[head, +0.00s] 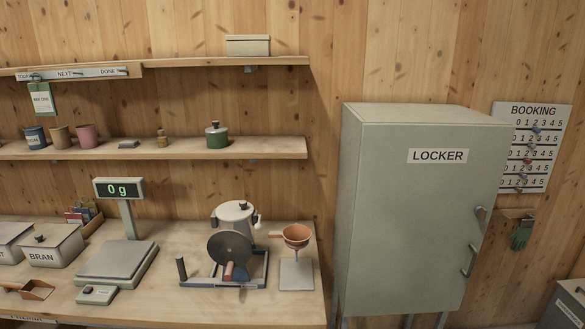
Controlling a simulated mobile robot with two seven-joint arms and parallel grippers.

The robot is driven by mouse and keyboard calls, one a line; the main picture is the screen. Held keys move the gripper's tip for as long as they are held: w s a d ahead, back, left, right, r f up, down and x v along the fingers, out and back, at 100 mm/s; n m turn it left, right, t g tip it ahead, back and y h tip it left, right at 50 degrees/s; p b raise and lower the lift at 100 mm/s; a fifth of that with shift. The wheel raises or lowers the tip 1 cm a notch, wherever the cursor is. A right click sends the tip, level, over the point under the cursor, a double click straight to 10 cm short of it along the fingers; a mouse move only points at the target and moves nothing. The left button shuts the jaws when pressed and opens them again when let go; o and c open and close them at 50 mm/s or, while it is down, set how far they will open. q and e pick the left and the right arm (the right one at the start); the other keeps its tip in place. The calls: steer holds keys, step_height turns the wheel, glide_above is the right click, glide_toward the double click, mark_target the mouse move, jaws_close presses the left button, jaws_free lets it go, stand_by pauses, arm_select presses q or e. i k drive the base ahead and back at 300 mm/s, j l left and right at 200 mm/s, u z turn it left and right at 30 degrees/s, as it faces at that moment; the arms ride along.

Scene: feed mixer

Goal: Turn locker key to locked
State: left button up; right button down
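The grey-green locker (410,220) stands at the centre right on thin legs, with its door shut and a white LOCKER label (437,156) on it. A small metal fitting (480,213) sits near the door's right edge, at the height of the lock. It may be the key, but it is too small to tell which way it is turned. A bar handle (469,260) is below it. Neither of my grippers is in view.
A workbench (180,300) on the left holds a scale (118,262), a hand-cranked mill (235,255), a copper funnel (296,236) and a BRAN bin (53,246). A BOOKING board (532,146) and a glove (521,235) hang right of the locker. The space before its door looks clear.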

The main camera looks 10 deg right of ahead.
mark_target(481, 211)
steer(key=z, duration=1.35)
